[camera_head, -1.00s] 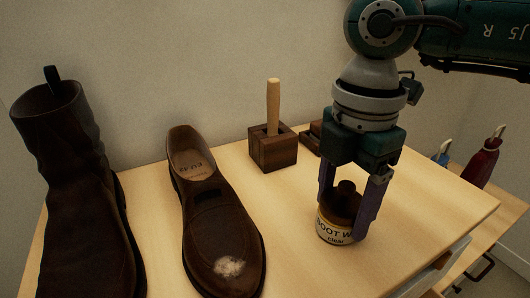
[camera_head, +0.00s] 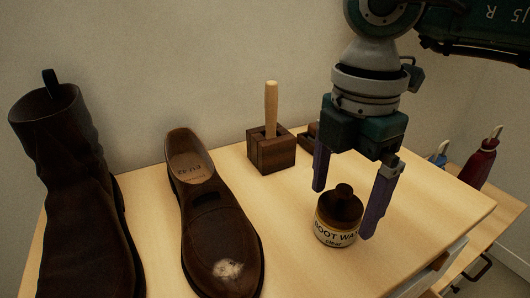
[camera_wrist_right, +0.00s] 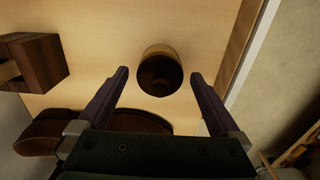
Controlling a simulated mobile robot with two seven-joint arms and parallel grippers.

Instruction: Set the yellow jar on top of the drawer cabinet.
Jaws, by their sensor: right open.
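The yellow jar (camera_head: 336,233), labelled "BOOT WAX clear" with a dark lid and knob, stands upright on the light wooden top of the drawer cabinet (camera_head: 290,215), right of the shoe. My right gripper (camera_head: 344,211) is open above the jar, its purple fingers spread on either side of the lid. In the right wrist view the jar (camera_wrist_right: 160,72) shows between and beyond the fingertips, with gaps on both sides. My left gripper is not in view.
A brown shoe (camera_head: 215,235) and a tall dark boot (camera_head: 72,190) stand to the left. A wooden block with an upright handle (camera_head: 271,152) stands behind the jar. A red bottle (camera_head: 482,165) is beyond the right edge.

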